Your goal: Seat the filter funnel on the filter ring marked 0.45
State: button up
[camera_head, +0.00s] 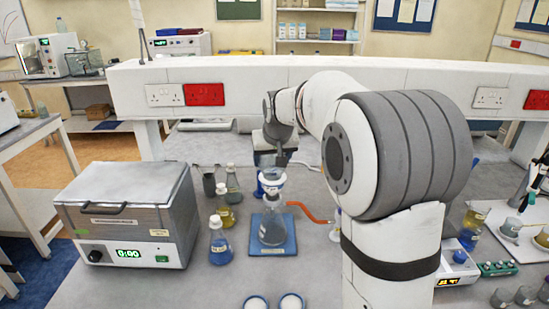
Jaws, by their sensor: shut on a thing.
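My gripper (270,152) is at the end of my arm, pointing down over the middle of the bench. It is shut on the filter funnel (268,162), a small clear grey cup, partly hidden by the gripper. Right below is a white ring-like piece (272,180), in line with a clear flask (271,228) that stands upright on a blue mat (283,249). I cannot tell whether funnel and white piece touch. The marking 0.45 is not readable from here. Another white piece (336,227) shows to the right, partly hidden by my arm.
A lidded bath (130,210) stands at left. Bottles with yellow (225,214) and blue (220,246) liquid stand beside the mat. An orange-red hose (308,211) lies right of the flask. Two white round dishes (257,302) are at the front. A white shelf rail (240,78) runs behind.

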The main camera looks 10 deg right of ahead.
jog(key=o, duration=1)
jog(key=shift+o, duration=0.2)
jog(key=b+v, duration=0.1)
jog(key=v, duration=0.6)
jog(key=shift+s+r, duration=0.2)
jog(key=shift+r, duration=0.15)
jog(key=shift+s, duration=0.1)
jog(key=s+f+g, duration=0.1)
jog(key=s+f, duration=0.3)
jog(key=s, duration=0.6)
jog(key=s+f+g, duration=0.1)
jog(key=s+f, duration=0.4)
jog(key=s, duration=0.5)
jog(key=s+f, duration=0.5)
jog(key=s, duration=0.5)
jog(key=shift+d+g, duration=0.3)
jog(key=shift+g, duration=0.1)
